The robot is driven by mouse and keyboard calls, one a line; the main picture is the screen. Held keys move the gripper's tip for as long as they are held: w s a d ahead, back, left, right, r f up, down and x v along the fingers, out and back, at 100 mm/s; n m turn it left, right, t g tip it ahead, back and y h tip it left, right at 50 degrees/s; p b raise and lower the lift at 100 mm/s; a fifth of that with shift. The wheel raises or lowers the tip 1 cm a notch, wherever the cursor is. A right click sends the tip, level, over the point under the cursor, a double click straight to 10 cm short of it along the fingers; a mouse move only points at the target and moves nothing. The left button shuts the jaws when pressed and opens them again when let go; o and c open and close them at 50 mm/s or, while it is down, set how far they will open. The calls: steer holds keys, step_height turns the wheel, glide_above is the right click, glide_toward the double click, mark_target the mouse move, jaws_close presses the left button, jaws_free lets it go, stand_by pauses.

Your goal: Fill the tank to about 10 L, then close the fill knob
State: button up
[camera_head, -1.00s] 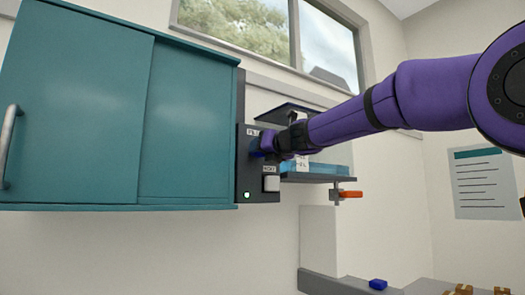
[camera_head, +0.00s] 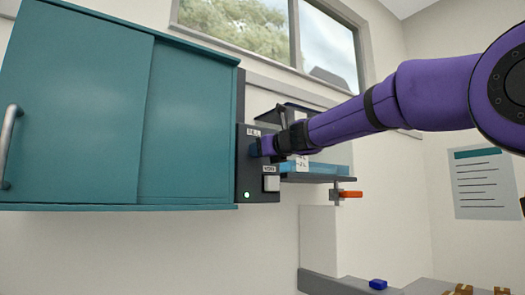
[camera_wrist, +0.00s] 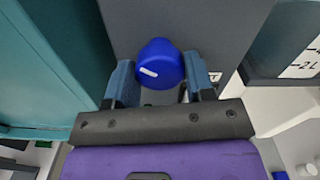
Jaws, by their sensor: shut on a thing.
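The fill knob (camera_wrist: 160,57) is round and blue with a white mark on its face. In the head view the knob (camera_head: 255,149) sits on the dark panel under the FILL label, partly hidden by my gripper. My gripper (camera_wrist: 160,84) has its two fingers on either side of the knob and is shut on it. The tank (camera_head: 330,168) stands right of the panel, with a shallow layer of blue water near its base; my arm hides much of it. In the wrist view the tank (camera_wrist: 284,50) shows a 2 L mark at the right edge.
A teal cabinet (camera_head: 90,110) is close on the left of the panel. A white button (camera_head: 271,183) and a lit green lamp (camera_head: 247,195) are below the knob. An orange valve handle (camera_head: 350,194) is under the tank.

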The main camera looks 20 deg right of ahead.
steer(key=shift+n, duration=0.5)
steer(key=shift+f, duration=0.1)
steer(key=shift+n, duration=1.5)
stand_by(5.9)
